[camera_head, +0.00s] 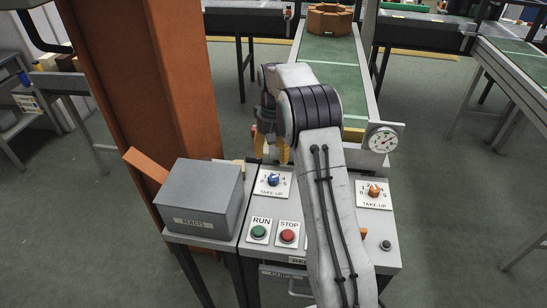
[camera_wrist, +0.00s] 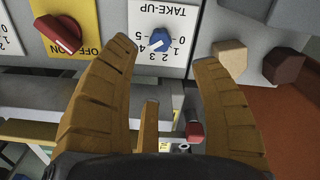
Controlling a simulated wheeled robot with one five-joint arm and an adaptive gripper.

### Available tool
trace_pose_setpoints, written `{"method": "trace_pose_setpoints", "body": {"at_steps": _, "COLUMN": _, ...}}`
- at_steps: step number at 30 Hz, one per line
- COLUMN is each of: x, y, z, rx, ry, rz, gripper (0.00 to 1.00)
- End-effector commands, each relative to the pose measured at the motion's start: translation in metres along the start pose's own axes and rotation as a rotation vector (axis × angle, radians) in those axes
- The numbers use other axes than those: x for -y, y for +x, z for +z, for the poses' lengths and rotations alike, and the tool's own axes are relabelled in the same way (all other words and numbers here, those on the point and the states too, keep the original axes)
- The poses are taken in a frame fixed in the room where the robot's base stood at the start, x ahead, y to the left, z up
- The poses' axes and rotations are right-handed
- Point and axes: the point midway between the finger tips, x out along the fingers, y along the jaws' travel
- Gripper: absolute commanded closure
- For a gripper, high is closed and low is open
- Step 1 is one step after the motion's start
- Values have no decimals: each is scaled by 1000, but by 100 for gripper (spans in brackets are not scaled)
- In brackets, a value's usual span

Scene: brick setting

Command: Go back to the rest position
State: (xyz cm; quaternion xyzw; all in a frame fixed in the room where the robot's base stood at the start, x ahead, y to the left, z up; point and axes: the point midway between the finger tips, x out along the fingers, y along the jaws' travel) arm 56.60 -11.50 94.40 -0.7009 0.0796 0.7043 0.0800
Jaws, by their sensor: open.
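My gripper (camera_head: 271,148) hangs above the back part of the control panel (camera_head: 262,215), with the arm reaching over the panel from the front. In the wrist view the two tan fingers of my gripper (camera_wrist: 167,65) are spread apart with nothing between them. The blue take-up knob (camera_wrist: 160,40) shows between the fingertips, apart from them; it also shows in the head view (camera_head: 272,180). A red knob (camera_wrist: 58,33) on a yellow off-on plate lies left of the fingers.
A grey box (camera_head: 200,193) stands left of the panel beside a rust-coloured column (camera_head: 165,90). Green (camera_head: 259,232) and red (camera_head: 288,236) buttons, an orange knob (camera_head: 374,190) and a dial gauge (camera_head: 382,139) surround the arm. A conveyor (camera_head: 330,60) runs behind, carrying a brown block (camera_head: 329,19).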

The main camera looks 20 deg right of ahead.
Motion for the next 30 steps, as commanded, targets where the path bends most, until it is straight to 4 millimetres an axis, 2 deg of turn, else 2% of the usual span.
{"method": "trace_pose_setpoints", "body": {"at_steps": 20, "x": 0, "y": -2, "z": 0, "rx": 0, "ry": 0, "rz": 0, "gripper": 42}}
{"method": "trace_pose_setpoints", "body": {"at_steps": 23, "x": 0, "y": -1, "z": -12, "rx": -54, "ry": -3, "rz": 0, "gripper": 42}}
{"method": "trace_pose_setpoints", "body": {"at_steps": 26, "x": 0, "y": 23, "z": 4, "rx": -10, "ry": -5, "rz": 0, "gripper": 42}}
{"method": "trace_pose_setpoints", "body": {"at_steps": 30, "x": 0, "y": 59, "z": 49, "rx": 96, "ry": -7, "rz": 0, "gripper": 42}}
